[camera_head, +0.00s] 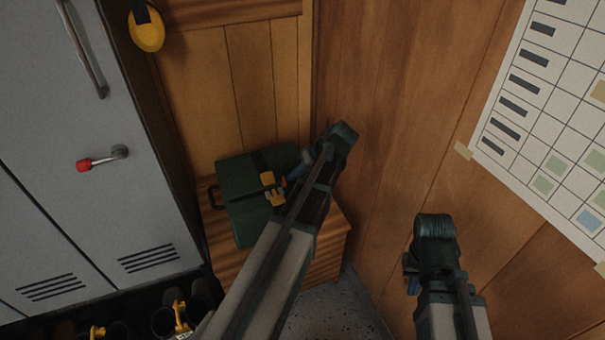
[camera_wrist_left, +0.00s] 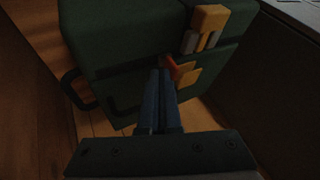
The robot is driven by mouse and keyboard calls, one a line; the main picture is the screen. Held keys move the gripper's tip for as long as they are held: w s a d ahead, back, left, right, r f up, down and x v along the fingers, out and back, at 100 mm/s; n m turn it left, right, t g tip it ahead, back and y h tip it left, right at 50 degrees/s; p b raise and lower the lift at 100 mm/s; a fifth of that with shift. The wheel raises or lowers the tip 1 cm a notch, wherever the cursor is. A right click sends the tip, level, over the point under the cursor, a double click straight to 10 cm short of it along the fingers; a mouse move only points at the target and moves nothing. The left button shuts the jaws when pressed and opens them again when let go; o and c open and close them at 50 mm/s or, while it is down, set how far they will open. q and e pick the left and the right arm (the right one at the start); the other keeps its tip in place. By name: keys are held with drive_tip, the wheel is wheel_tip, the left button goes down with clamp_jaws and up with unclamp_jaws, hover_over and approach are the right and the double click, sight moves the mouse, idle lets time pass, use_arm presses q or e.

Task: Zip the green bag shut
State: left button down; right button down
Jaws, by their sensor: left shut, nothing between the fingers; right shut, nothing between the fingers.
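The green bag (camera_head: 237,181) sits on a wooden bench in the corner, with a dark strip across its top and a dark handle at its left side. It fills the upper part of the left wrist view (camera_wrist_left: 115,25). My left gripper (camera_head: 291,178) is shut and empty at the bag's right side. Its blue fingertips (camera_wrist_left: 162,74) are close to a small red tab (camera_wrist_left: 170,62), perhaps the zip pull; I cannot tell whether they touch. The zip line is not clear. My right gripper (camera_head: 413,286) is shut and empty, well right of the bag.
Orange-yellow tool pieces (camera_head: 270,186) are at the bag's right part. The wooden bench (camera_head: 328,234) stands against the wood walls. Grey lockers (camera_head: 90,200) with a red-tipped handle (camera_head: 84,165) close off the left. A yellow helmet (camera_head: 147,32) hangs above. Boots stand at the lower left.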

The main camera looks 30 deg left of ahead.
use_arm(q)
drive_tip(key=shift+s, duration=0.1)
idle(0.3)
drive_tip(key=s+a, duration=0.3)
drive_tip(key=s, duration=0.1)
drive_tip(key=s+a, duration=0.8)
drive_tip(key=s, duration=0.1)
drive_tip(key=shift+a, duration=0.15)
